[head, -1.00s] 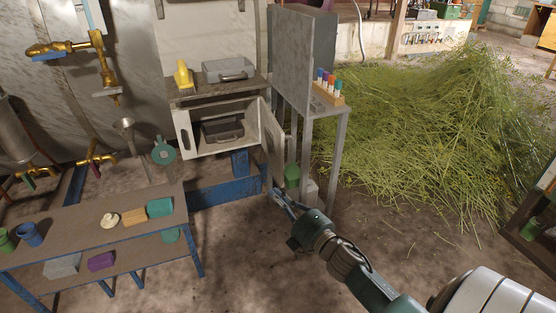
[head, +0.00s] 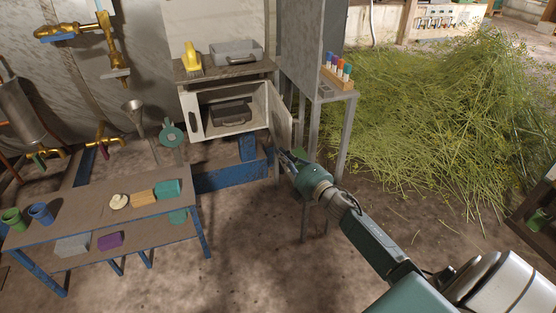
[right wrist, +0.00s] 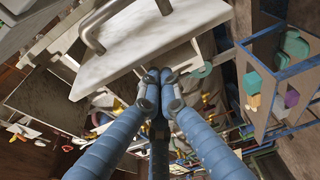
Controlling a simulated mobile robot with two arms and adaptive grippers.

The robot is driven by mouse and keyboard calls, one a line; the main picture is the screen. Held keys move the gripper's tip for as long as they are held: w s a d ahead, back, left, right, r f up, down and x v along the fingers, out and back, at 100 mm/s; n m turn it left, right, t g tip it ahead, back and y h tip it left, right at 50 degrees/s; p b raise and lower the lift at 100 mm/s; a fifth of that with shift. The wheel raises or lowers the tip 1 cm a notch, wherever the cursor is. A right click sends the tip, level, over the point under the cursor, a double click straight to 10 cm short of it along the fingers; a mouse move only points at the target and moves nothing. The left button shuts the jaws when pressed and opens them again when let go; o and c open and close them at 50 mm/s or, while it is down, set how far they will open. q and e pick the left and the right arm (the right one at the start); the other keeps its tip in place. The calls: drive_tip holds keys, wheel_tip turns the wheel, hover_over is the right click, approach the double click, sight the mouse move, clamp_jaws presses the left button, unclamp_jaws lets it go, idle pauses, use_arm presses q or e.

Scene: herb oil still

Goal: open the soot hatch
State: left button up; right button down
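The hatch is a pale metal box (head: 228,130) below a dark shelf in the head view. Its white door (head: 281,116) is hinged on the right and stands wide open, showing a dark handled container (head: 231,113) inside. My right gripper (head: 285,157) is at the lower free edge of the door. In the right wrist view the blue fingers (right wrist: 158,76) meet at their tips, with nothing seen between them. They lie close by a pale panel with a bar handle, apparently the door (right wrist: 140,48); whether they touch it I cannot tell. My left gripper is out of view.
A grey stand (head: 340,96) with a rack of coloured vials (head: 338,73) is just right of the door. A blue-legged bench (head: 150,220) with blocks and cups is at left. Cut herbs (head: 430,140) heap at right. Floor in front is free.

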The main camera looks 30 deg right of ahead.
drive_tip(key=shift+s+d, duration=0.1)
drive_tip(key=shift+d, duration=0.2)
